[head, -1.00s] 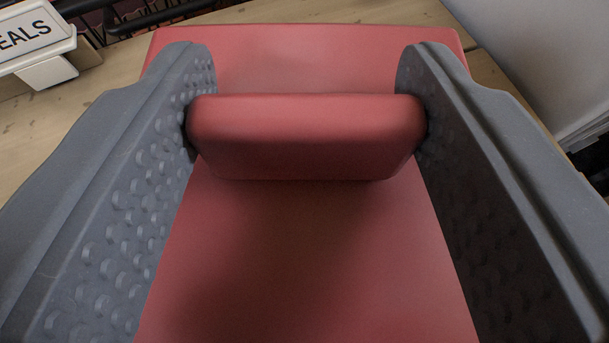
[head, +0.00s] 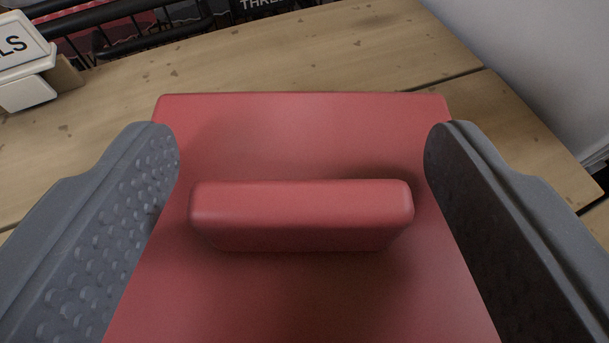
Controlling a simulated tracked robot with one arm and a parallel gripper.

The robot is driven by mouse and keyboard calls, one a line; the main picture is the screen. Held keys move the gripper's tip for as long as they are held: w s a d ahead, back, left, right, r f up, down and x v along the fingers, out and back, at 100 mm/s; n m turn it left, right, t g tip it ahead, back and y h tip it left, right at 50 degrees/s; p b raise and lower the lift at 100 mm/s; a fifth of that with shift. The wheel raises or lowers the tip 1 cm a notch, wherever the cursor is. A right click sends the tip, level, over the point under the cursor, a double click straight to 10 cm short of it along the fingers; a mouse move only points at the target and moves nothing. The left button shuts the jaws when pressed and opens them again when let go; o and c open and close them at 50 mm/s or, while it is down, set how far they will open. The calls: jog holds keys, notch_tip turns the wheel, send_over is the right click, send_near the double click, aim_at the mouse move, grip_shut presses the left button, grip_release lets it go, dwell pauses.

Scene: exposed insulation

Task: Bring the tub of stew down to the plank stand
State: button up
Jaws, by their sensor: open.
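A red tub (head: 290,135) with a flat lid fills the lower middle of the head view, and a red block-shaped handle (head: 300,214) stands up from the lid. It rests on a surface of wooden planks (head: 350,45). My gripper (head: 302,150) is open, with one grey finger to the left of the handle and one to the right. Clear gaps show between both fingers and the handle. The contents of the tub and its near end are hidden.
A white sign (head: 20,45) ending in "LS" stands at the upper left. A black rail or rack (head: 150,35) runs beyond the planks. A pale wall (head: 530,60) rises at the right. Bare plank lies behind the tub.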

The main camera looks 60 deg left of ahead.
jog(key=p+v, duration=0.2)
jog(key=v, duration=1)
jog(key=w+d+r+m+t+h, duration=0.1)
jog(key=w+d+r+t+h, duration=0.15)
jog(key=w+d+r, duration=0.45)
jog(key=w+d+r+m+t+h, duration=0.1)
jog(key=w+d+r+t+h, duration=0.25)
jog(key=r, duration=0.55)
jog(key=w+d+r+m+t+h, duration=0.1)
jog(key=w+d+r+m, duration=0.1)
jog(key=d+r, duration=0.35)
jog(key=w+d+r+m+t+h, duration=0.1)
jog(key=d+r, duration=0.2)
jog(key=r, duration=0.6)
jog(key=s+d+r+m+h, duration=0.25)
jog(key=s+r, duration=0.25)
jog(key=r, duration=0.4)
jog(key=s+d+r+m+t+h, duration=0.15)
jog(key=s+d+r, duration=0.25)
jog(key=r, duration=0.4)
jog(key=s+d+r+m+h, duration=0.1)
jog(key=s+d+r+m, duration=0.15)
jog(key=s+r, duration=0.45)
jog(key=s+r+m+y, duration=0.1)
jog(key=s+r, duration=0.5)
jog(key=r, duration=0.2)
jog(key=shift+s+a+r, duration=0.15)
jog(key=shift+s+a, duration=0.1)
jog(key=shift+s, duration=0.1)
